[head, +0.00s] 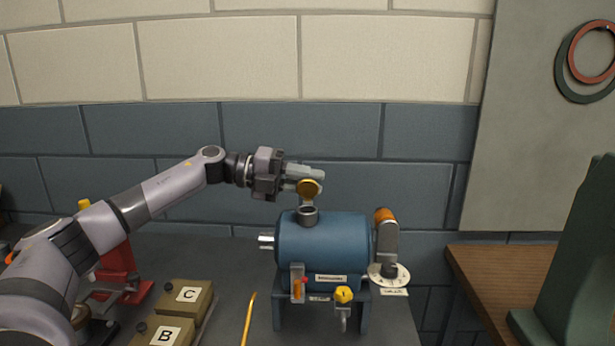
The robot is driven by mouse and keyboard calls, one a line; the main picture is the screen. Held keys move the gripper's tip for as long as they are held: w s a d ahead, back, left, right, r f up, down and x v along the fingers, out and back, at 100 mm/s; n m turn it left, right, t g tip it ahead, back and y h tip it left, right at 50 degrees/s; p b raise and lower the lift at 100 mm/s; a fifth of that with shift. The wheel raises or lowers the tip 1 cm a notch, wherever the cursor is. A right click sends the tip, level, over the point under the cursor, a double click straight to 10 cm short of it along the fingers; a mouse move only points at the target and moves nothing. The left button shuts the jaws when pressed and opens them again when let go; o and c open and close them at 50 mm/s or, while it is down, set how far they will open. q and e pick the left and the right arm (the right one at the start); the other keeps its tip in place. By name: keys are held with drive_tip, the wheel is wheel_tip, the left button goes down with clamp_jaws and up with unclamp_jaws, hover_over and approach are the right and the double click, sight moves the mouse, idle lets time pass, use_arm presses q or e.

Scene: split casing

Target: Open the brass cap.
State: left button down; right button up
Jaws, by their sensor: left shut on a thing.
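The brass cap (310,188) is a round gold disc. It stands tipped up on edge just above the dark round neck (307,214) on top of the blue casing (322,240). The mouth of the neck shows uncovered below it. My left gripper (316,177) comes in from the left, level with the cap, and is shut on it; the exact contact is partly hidden. My right gripper is not in view.
The casing carries a lever with an orange knob (384,215) above a white dial (390,276), a yellow knob (344,294) and a small red-orange part (298,285). Boxes B (163,333) and C (187,295), and a yellow rod (248,318), lie left. A wooden table (485,275) stands right.

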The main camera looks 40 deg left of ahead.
use_arm(q)
drive_tip(key=shift+w+a+f+n+g+h, duration=0.1)
drive_tip(key=shift+w+a+f+n, duration=0.05)
drive_tip(key=shift+n, duration=0.5)
drive_tip(key=shift+w+a+f+n+g+h, duration=0.1)
drive_tip(key=shift+w+a+f+n, duration=0.1)
drive_tip(key=shift+n, duration=0.4)
drive_tip(key=shift+w+a+f+n+g+h, duration=0.1)
drive_tip(key=shift+w+n, duration=0.05)
drive_tip(key=shift+n, duration=0.5)
drive_tip(key=c, duration=1.1)
unclamp_jaws()
drive_tip(key=shift+o, duration=0.2)
drive_tip(key=b+v, duration=0.2)
drive_tip(key=v, duration=0.5)
drive_tip(key=shift+f, duration=0.1)
